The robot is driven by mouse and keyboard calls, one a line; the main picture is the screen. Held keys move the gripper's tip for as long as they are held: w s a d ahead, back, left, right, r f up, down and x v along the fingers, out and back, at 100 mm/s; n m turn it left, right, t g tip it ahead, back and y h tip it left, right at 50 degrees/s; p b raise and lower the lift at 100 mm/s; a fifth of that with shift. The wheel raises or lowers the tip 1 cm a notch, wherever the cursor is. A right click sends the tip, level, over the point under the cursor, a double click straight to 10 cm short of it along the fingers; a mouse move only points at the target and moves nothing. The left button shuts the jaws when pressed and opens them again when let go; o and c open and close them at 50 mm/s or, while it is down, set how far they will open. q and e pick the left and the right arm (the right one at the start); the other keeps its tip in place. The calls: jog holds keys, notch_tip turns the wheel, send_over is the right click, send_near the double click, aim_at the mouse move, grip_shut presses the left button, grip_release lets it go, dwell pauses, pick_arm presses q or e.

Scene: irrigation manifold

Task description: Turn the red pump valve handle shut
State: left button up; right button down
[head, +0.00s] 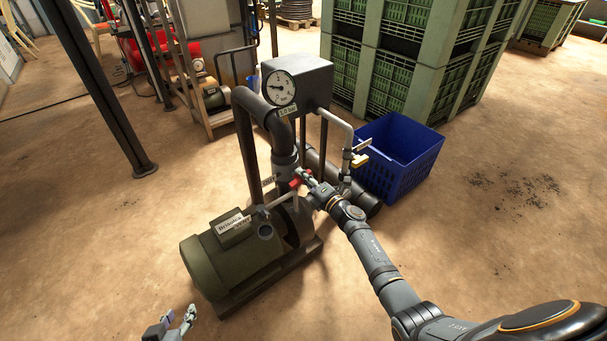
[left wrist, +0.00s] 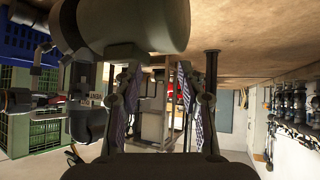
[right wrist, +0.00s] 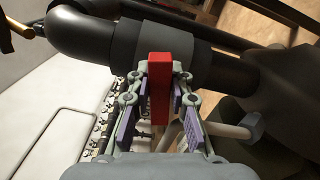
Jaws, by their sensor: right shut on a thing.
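The red pump valve handle (head: 295,183) is at the dark vertical pipe above the pump, partly covered by my right gripper in the head view. My right gripper (head: 307,180) reaches it from the right and is shut on it. In the right wrist view the red handle (right wrist: 160,88) stands between the two fingers (right wrist: 160,76) and lies crosswise to the dark pipe (right wrist: 125,45) behind it. My left gripper (head: 178,318) is open and empty at the bottom of the head view, below the pump. Its spread fingers (left wrist: 158,75) also show in the left wrist view.
The green pump motor (head: 232,262) stands on the floor between my grippers. A pressure gauge (head: 280,88) on a dark box is above the valve.

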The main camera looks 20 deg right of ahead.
jog(key=shift+f+m+p, duration=0.1)
jog(key=shift+m+p, duration=0.3)
jog(key=shift+m, duration=0.4)
pick_arm(q)
jog(key=s+f+g, duration=0.4)
jog(key=s+f, duration=0.1)
jog(key=s, duration=0.3)
jog(key=shift+s+d+f+g, duration=0.3)
jog(key=shift+g, duration=0.1)
pick_arm(e)
jog(key=shift+m, duration=0.5)
pick_arm(q)
jog(key=shift+p, duration=0.3)
pick_arm(e)
jog(key=shift+f, duration=0.1)
jog(key=c, duration=1.2)
grip_release()
pick_arm(q)
jog(key=shift+r, duration=0.1)
